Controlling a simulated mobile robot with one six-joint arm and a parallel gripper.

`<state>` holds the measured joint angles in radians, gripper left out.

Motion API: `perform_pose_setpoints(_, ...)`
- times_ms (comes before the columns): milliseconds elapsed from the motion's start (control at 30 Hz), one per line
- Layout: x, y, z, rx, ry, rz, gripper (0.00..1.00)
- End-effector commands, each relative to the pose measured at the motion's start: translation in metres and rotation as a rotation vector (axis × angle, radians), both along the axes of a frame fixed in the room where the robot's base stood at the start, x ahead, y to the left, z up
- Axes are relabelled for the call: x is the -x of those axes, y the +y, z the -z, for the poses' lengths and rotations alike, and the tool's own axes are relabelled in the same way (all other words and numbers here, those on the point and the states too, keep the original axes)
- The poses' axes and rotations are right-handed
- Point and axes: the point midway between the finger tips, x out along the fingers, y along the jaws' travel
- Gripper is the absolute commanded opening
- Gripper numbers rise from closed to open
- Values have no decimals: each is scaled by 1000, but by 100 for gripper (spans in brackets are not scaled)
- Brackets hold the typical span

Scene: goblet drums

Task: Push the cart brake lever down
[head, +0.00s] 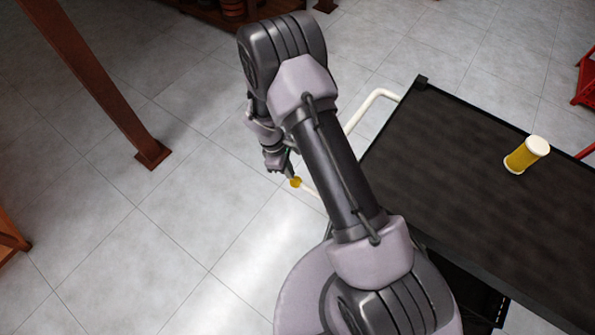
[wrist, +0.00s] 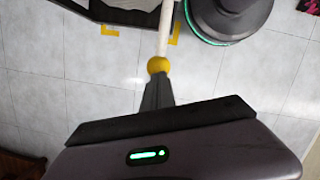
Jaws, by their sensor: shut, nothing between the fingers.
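The brake lever is a thin pale rod (head: 311,190) with a yellow ball knob (head: 295,182) at its end, sticking out from the left side of the dark-topped cart (head: 450,140). In the wrist view the rod (wrist: 165,28) runs up from the yellow knob (wrist: 159,65). My gripper (head: 290,174) is shut and empty, with its tips right at the knob. In the wrist view the closed fingers (wrist: 157,84) meet the knob's near edge; I cannot tell whether they touch it. The lever's cart end is hidden behind my arm in the head view.
A pale bent handle (head: 375,98) sticks out from the cart's far left corner. A brown post (head: 110,95) rises at left. The tiled floor left of the lever is clear.

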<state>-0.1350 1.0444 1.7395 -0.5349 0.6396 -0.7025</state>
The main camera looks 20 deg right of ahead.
Motion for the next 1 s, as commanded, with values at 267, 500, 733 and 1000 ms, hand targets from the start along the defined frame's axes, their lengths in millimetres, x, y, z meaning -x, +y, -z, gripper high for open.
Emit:
perform_pose_setpoints(267,-8,12,-5,0,0,2,0)
perform_pose_setpoints(500,-10,16,-25,0,-2,0,0)
perform_pose_setpoints(733,-18,27,-81,-1,-4,0,0)
perform_pose_setpoints(1000,-26,41,-143,-1,-2,1,0)
